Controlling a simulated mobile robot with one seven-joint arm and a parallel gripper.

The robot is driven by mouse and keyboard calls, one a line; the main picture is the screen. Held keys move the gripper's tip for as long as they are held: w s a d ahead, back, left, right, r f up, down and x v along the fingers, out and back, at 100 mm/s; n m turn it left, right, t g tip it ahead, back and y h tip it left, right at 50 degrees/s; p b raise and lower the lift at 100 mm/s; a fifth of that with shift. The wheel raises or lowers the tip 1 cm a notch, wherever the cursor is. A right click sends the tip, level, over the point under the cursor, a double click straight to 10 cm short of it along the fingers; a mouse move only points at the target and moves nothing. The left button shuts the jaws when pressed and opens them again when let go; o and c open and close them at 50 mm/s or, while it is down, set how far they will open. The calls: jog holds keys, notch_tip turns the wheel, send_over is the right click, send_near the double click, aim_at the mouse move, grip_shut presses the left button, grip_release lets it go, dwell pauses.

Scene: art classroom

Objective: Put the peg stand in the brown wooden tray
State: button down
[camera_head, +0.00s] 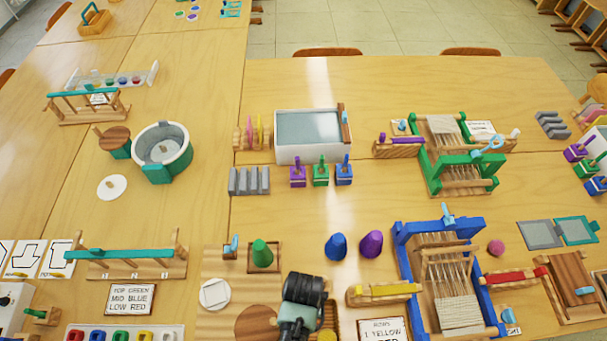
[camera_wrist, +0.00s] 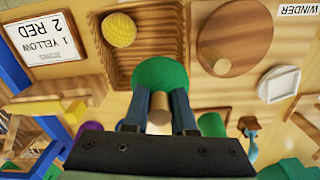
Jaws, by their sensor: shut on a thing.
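In the wrist view my gripper (camera_wrist: 163,108) is shut on a light wooden peg, the upright of the peg stand (camera_wrist: 160,74), which has a round green base. The brown wooden tray (camera_wrist: 172,35) lies just beyond it in that view, with a yellow ball (camera_wrist: 120,29) in its far left part. The green base overlaps the tray's near edge in the picture; whether it touches the tray or hangs above it I cannot tell. In the head view my wrist hides the peg stand and most of the tray.
A round wooden disc (camera_wrist: 235,42) and a white piece (camera_wrist: 283,84) lie beside the tray. A green cone (camera_head: 261,253) sits in a small square holder. Blue (camera_head: 336,246) and purple (camera_head: 371,243) cones and a blue loom (camera_head: 408,245) stand to the right.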

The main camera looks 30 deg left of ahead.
jog(key=shift+f, duration=0.2)
jog(key=shift+f+b, duration=0.45)
jog(key=shift+f, duration=0.05)
jog(key=shift+f, duration=0.3)
dwell(0.9)
jog(key=shift+f+b, duration=0.75)
jog(key=shift+f, duration=0.25)
jog(key=shift+f+b, duration=0.5)
jog(key=shift+f, duration=0.4)
dwell(1.0)
dwell(0.4)
jog(key=c, duration=0.7)
grip_release()
jog(key=shift+o, duration=0.2)
notch_tip(320, 180, up, 13)
jog(key=shift+p, duration=0.3)
